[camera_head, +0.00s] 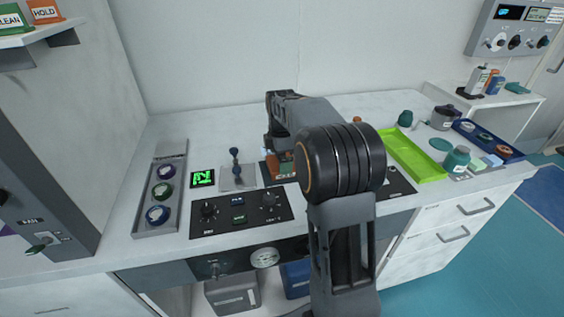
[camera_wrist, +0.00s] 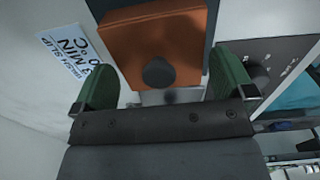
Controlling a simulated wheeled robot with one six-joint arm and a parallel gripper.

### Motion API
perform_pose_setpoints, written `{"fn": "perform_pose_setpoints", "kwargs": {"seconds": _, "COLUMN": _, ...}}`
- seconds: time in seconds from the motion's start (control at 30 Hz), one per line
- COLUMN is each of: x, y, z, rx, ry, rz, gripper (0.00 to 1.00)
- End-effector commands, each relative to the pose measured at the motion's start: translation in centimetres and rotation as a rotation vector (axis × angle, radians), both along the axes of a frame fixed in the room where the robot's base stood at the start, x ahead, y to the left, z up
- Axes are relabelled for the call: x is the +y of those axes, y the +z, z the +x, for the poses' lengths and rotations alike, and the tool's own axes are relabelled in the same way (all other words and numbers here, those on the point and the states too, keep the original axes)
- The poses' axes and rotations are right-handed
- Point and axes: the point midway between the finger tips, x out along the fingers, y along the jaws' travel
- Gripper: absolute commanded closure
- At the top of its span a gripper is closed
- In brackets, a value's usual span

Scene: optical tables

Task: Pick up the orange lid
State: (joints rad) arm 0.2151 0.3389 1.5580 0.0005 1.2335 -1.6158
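In the wrist view an orange lid (camera_wrist: 135,45) with a dark round knob (camera_wrist: 158,72) lies just ahead of my gripper (camera_wrist: 166,75). The two green fingers stand wide apart, one to each side of the knob, with clear gaps. My gripper is open and holds nothing. In the head view an orange piece (camera_head: 286,170), likely the same lid, shows below my gripper (camera_head: 277,152) and is partly hidden by my arm. I cannot tell how far the fingers are above the surface.
A control panel (camera_head: 222,226) with knobs lies in front of the lid area. A grey tray (camera_head: 142,202) with several round pieces is at the left. A lime-green tray (camera_head: 408,150) is at the right, with jars beyond it. A printed label (camera_wrist: 72,55) lies left of the lid.

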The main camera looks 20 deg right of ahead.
Motion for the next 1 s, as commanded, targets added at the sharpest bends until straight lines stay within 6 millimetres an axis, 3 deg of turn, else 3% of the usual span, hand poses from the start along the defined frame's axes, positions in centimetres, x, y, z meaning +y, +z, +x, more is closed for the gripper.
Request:
{"fn": "perform_pose_setpoints", "kwargs": {"seconds": 0.4, "x": 0.0, "y": 0.1, "z": 0.0, "rx": -0.001, "ry": 0.0, "rz": 0.0, "gripper": 0.38}}
{"fn": "perform_pose_setpoints", "kwargs": {"seconds": 0.73, "x": 0.0, "y": 0.8, "z": 0.1, "rx": -0.003, "ry": 0.0, "rz": -0.001, "gripper": 0.38}}
{"fn": "perform_pose_setpoints", "kwargs": {"seconds": 0.93, "x": 0.0, "y": 3.5, "z": 0.1, "rx": -0.004, "ry": 0.0, "rz": -0.001, "gripper": 0.38}}
{"fn": "perform_pose_setpoints", "kwargs": {"seconds": 1.0, "x": 0.2, "y": 4.6, "z": -1.0, "rx": -0.006, "ry": 0.0, "rz": -0.001, "gripper": 0.38}}
